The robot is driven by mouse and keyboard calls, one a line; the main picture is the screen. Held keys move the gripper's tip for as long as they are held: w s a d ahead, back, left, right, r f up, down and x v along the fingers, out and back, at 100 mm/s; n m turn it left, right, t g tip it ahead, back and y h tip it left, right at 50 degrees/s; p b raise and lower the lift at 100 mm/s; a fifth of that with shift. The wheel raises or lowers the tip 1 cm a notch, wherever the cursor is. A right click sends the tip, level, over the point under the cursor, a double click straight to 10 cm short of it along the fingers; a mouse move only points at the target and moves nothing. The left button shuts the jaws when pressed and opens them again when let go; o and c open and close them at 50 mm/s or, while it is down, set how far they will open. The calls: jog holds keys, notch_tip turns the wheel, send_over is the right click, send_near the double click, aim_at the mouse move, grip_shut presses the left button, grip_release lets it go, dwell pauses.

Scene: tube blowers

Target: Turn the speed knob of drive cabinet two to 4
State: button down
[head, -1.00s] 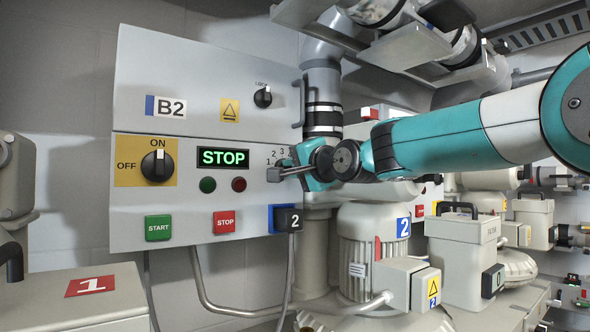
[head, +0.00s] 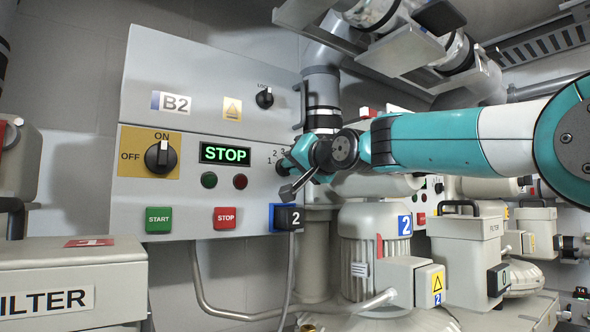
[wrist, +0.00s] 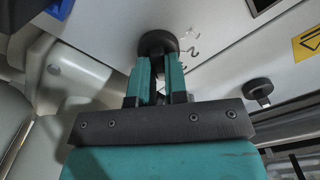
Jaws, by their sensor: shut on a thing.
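My gripper (wrist: 160,68) is shut on the knob, one finger on each side. In the head view my gripper (head: 289,178) covers the knob, and only the figures 1, 2 and 3 show beside it. The knob's pointer is hidden, so its setting cannot be told.
The display (head: 225,154) reads STOP. The main switch (head: 160,157) points to ON. Green START (head: 158,220) and red STOP (head: 227,217) buttons sit below. A motor (head: 372,235) and filter boxes (head: 465,250) stand right of the cabinet. Another filter box (head: 70,290) is at lower left.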

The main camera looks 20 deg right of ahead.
dwell(0.4)
jog(key=c, duration=1.1)
grip_release()
jog(key=shift+c, duration=0.2)
jog(key=b+v, duration=0.7)
jog(key=v, duration=1)
jog(key=shift+s+b, duration=0.2)
jog(key=shift+b, duration=0.2)
jog(key=s+a+f+n+g, duration=0.2)
jog(key=a+f+g, duration=0.1)
jog(key=f, duration=0.6)
jog(key=s+a+f+n+g, duration=0.1)
jog(key=a+f+g, duration=0.15)
jog(key=f, duration=0.65)
jog(key=s+a+f+n+g, duration=0.2)
jog(key=f+g, duration=0.2)
jog(key=f, duration=0.4)
jog(key=s+a+f+n+g+h, duration=0.1)
jog(key=s+f+n+g, duration=0.4)
jog(key=s+f, duration=1.2)
jog(key=a+f+g, duration=0.1)
jog(key=f+g, duration=0.1)
jog(key=shift+n+g, duration=0.35)
jog(key=shift+n, duration=0.05)
